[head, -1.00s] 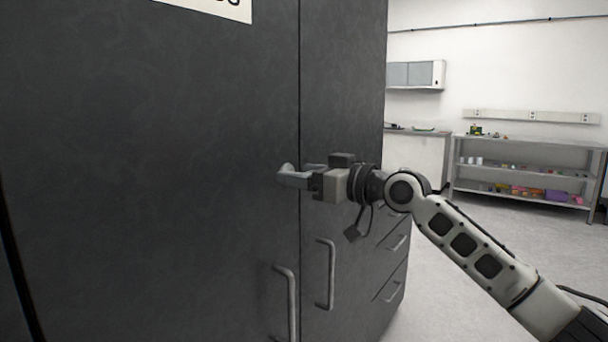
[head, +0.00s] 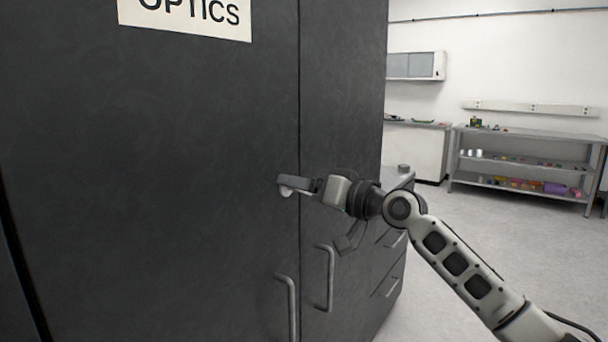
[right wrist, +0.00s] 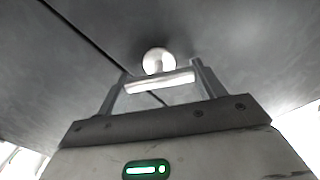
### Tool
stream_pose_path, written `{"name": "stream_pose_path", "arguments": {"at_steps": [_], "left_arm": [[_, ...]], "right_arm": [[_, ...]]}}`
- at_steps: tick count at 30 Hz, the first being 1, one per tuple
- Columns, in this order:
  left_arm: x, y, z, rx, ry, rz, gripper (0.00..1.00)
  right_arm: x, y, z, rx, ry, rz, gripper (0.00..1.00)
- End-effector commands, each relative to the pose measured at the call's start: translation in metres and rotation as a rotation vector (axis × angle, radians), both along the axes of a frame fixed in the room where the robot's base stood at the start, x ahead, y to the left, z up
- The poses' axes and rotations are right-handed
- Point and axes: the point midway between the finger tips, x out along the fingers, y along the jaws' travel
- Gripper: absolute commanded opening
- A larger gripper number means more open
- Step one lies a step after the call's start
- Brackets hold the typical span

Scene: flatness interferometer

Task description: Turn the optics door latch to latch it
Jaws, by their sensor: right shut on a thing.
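The dark grey optics door (head: 150,150) fills the left of the head view, with a sign reading OPTICS (head: 190,14) at its top. The small pale latch (head: 286,191) is on this door, just left of the vertical seam. My right gripper (head: 301,185) is shut on the latch and partly hides it in the head view. In the right wrist view the latch bar (right wrist: 160,81) lies crosswise between the two fingers (right wrist: 158,92), in front of its round hub (right wrist: 158,60). My left gripper is not in view.
Two vertical bar handles (head: 330,278) (head: 286,305) sit below the latch, on either side of the seam. Drawers (head: 390,265) are at the cabinet's right side. A shelf rack (head: 525,160) stands far off at the back right. The floor (head: 450,240) between is clear.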

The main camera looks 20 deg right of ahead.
Motion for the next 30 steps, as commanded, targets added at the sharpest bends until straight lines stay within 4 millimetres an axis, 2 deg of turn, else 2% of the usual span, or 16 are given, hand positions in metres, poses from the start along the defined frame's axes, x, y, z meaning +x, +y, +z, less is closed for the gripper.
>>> {"name": "stream_pose_path", "arguments": {"at_steps": [1, 18, 30], "left_arm": [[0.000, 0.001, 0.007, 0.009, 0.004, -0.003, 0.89], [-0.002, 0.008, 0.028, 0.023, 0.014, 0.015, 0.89], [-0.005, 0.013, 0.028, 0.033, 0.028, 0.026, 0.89]], "right_arm": [[0.000, 0.000, 0.004, 0.038, 0.032, 0.001, 0.45], [0.001, -0.002, 0.001, 0.465, 0.364, 0.000, 0.45], [0.002, -0.002, -0.003, 0.712, 0.554, -0.001, 0.45]]}}
